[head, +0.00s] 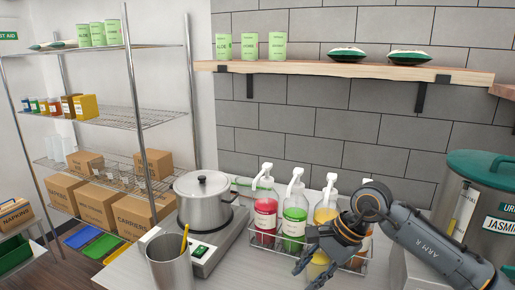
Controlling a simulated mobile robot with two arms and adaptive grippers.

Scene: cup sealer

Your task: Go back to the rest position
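My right gripper (310,270) reaches in from the right and points down and left, in front of the pump bottles. Its dark fingers look spread, with a yellow thing (317,264) showing between or behind them. I cannot tell whether the fingers touch it or hold it. My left gripper is not in view.
A wire rack holds a red pump bottle (265,212), a green one (294,220) and a yellow one (326,208), partly behind my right arm. A lidded pot (203,204) stands on a hot plate (207,258). A metal cup (170,264) is at the front left. A large urn (483,200) stands right.

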